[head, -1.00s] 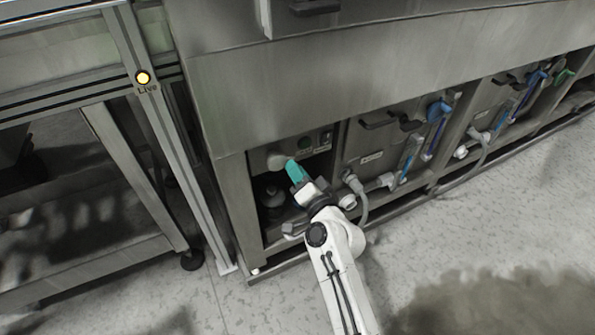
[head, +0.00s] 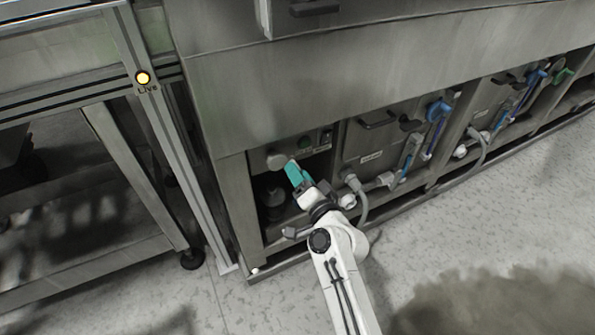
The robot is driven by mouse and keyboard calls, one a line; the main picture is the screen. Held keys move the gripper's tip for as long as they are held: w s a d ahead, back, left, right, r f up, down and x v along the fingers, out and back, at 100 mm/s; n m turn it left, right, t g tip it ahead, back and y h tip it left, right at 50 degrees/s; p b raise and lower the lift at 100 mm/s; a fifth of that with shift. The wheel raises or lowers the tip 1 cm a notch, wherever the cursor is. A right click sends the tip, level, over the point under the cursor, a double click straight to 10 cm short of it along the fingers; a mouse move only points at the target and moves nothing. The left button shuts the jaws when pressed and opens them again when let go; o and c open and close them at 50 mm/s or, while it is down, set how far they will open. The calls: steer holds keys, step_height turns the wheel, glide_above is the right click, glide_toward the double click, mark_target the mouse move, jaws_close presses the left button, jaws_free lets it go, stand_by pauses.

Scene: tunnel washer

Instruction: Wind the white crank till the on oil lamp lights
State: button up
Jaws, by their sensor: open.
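My gripper (head: 291,165) has teal fingers and is at the open bay in the lower left of the steel machine. Its fingertips are beside a pale rounded part (head: 275,158), which may be the white crank; I cannot tell whether they touch it. Next to it on the small panel is a dark green round lamp or button (head: 305,143), which looks unlit. Its label is too small to read, so I cannot tell if it is the oil lamp.
A lit yellow lamp (head: 143,78) marked LIVE is on the frame post at left. Right of my gripper are a grey hose (head: 361,205), pipe fittings and blue-handled valves (head: 437,110). A dark rounded object (head: 272,196) is inside the bay. The floor at right is open.

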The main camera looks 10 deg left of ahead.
steer(key=v, duration=0.9)
steer(key=shift+s+d+p, duration=0.15)
steer(key=shift+p, duration=0.3)
steer(key=s+d+f+n+g+h, duration=0.2)
steer(key=s+d+f+g+h, duration=0.3)
steer(key=s+d, duration=0.65)
steer(key=s+d+f+n+g+h, duration=0.25)
steer(key=s+d+f+g, duration=0.3)
steer(key=s+d, duration=0.55)
steer(key=s+d+r+m+g+h, duration=0.1)
steer(key=s+d+g+h, duration=0.4)
steer(key=s, duration=0.8)
step_height(320, 180, up, 25)
steer(key=d+t+y+p, duration=0.1)
steer(key=y+p, duration=0.1)
steer(key=p, duration=2.3)
steer(key=shift+w, duration=0.4)
steer(key=shift+w+f+t, duration=0.1)
steer(key=shift+f+t, duration=0.05)
steer(key=shift+t, duration=0.1)
